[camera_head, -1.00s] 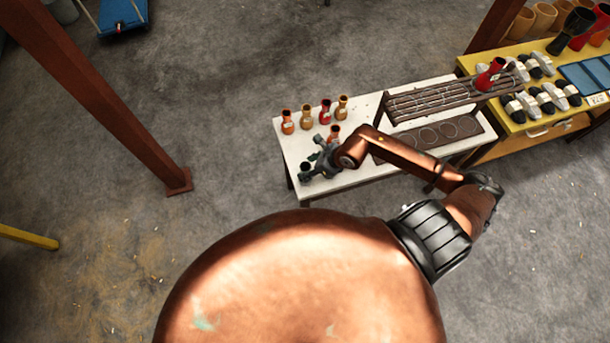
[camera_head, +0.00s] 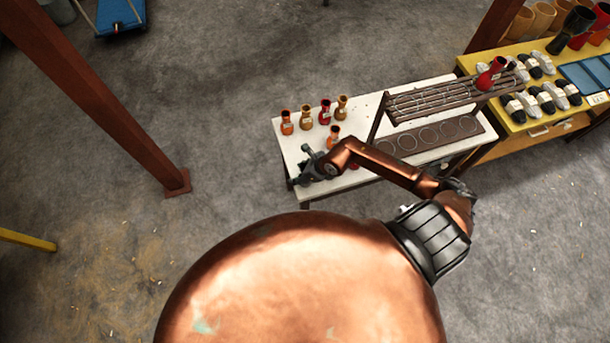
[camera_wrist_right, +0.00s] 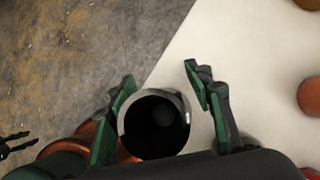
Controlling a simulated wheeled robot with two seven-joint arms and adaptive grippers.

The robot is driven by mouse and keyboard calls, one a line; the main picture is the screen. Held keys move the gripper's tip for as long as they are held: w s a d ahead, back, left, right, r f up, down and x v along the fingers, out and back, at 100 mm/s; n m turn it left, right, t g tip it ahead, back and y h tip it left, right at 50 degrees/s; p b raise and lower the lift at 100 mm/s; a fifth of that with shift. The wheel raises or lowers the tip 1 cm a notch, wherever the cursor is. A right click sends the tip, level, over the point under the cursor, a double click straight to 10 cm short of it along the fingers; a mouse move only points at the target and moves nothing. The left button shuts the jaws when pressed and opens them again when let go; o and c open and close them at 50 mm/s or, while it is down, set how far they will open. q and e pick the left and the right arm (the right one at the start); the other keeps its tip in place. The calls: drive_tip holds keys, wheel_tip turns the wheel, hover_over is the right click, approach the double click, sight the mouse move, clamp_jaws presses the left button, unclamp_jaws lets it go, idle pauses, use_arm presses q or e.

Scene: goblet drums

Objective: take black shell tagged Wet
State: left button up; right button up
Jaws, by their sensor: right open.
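A black shell (camera_wrist_right: 155,128) with a pale grey rim shows from above in the right wrist view, mouth toward the camera. It stands by the white table's edge. My right gripper (camera_wrist_right: 160,78) is open, with one green-padded finger on each side of the shell; I cannot tell whether either touches it. In the head view my right gripper (camera_head: 305,168) is over the near left corner of the table and hides most of the shell. No tag on it can be read.
The white table (camera_head: 362,112) carries a back row of orange, tan and red shells (camera_head: 325,112), and another orange shell (camera_head: 334,132) near my gripper. A brown rack (camera_head: 432,100) and a board with rings (camera_head: 430,135) stand right. A yellow table (camera_head: 520,124) adjoins.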

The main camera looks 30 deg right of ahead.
drive_tip(key=shift+c, duration=0.4)
drive_tip(key=shift+s, duration=0.1)
clamp_jaws()
